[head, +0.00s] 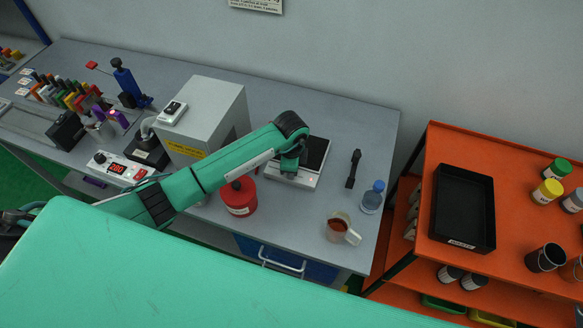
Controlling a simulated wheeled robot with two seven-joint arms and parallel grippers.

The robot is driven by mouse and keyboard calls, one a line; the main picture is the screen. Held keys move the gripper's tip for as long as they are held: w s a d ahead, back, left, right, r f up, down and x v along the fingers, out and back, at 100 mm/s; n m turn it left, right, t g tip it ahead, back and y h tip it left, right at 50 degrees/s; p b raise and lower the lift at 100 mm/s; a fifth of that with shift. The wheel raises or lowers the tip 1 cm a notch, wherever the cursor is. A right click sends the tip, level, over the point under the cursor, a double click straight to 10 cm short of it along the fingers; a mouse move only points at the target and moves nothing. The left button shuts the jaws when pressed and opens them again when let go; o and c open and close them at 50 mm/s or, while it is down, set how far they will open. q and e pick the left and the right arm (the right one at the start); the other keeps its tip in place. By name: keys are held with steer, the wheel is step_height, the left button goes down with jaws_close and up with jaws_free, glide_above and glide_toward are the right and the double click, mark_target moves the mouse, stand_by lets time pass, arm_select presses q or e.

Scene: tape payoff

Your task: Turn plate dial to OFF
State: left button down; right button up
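A white control box (122,168) sits at the bench's front left, with a lit red display that seems to read 280. A dark round dial (99,158) is at its left end, and a red switch is at its right. The dial's pointer and any OFF mark are too small to read. A green arm of mine crosses the bench from the left, right of the dial. Its far visible end is above a black-topped white device (314,160), well away from the dial. I cannot make out gripper fingers there. My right gripper is not in view.
A grey cabinet (215,110) stands behind the arm. A red pot (239,197), amber beaker (340,229) and blue-capped bottle (372,198) are on the bench. Racked tubes and a blue stand (127,83) are at left. An orange shelf (450,150) is at right. My green body part covers the bottom.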

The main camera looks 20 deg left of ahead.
arm_select(q)
steer(key=shift+w+r, duration=0.1)
steer(key=c, duration=1.2)
jaws_free()
